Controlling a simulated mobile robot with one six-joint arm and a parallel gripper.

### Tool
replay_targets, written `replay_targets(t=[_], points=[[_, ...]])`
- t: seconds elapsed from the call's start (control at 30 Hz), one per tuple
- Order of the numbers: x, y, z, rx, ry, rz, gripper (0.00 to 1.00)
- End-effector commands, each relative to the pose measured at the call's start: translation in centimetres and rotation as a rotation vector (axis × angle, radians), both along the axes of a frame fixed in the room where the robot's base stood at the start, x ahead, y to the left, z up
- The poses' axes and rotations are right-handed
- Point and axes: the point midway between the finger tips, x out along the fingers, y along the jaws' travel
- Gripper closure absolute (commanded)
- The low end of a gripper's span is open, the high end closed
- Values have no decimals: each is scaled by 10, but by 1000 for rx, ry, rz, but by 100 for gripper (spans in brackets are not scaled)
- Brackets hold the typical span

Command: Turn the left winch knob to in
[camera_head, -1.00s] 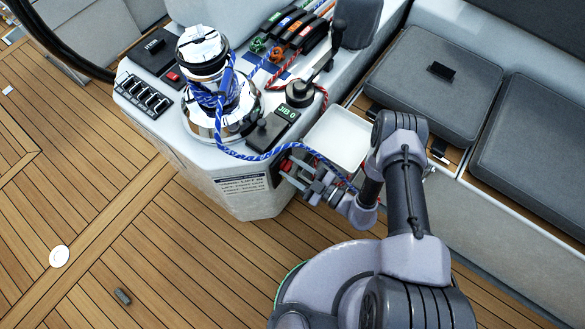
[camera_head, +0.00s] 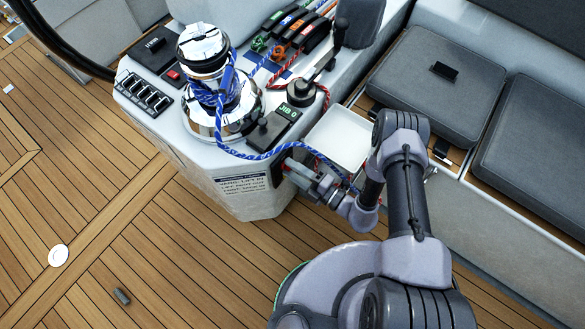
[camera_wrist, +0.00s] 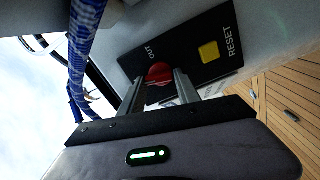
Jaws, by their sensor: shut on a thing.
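The red winch knob (camera_wrist: 158,71) sits on a black panel (camera_wrist: 196,42) in the wrist view. The word OUT is printed beside it, and no IN mark can be made out. My gripper (camera_wrist: 160,84) has its two fingers on either side of the knob and is shut on it. In the head view my gripper (camera_head: 299,171) reaches the side of the white console, and its fingers hide the knob. The knob's pointer cannot be read.
A yellow button (camera_wrist: 208,51) marked RESET is close to the knob. A blue rope (camera_head: 262,157) runs from the chrome winch (camera_head: 212,100) past my gripper. A small display (camera_head: 287,112) reads JIB 0. A white tray (camera_head: 340,137) is just behind my wrist.

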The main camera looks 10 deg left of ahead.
Motion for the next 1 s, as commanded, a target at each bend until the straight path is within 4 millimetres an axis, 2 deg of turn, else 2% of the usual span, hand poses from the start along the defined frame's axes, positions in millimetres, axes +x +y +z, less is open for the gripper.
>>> replay_targets(t=[0.4, 1.0], points=[[1, 0, 0, -77, -190, -3, 100], [1, 0, 0, -93, -228, -3, 100]])
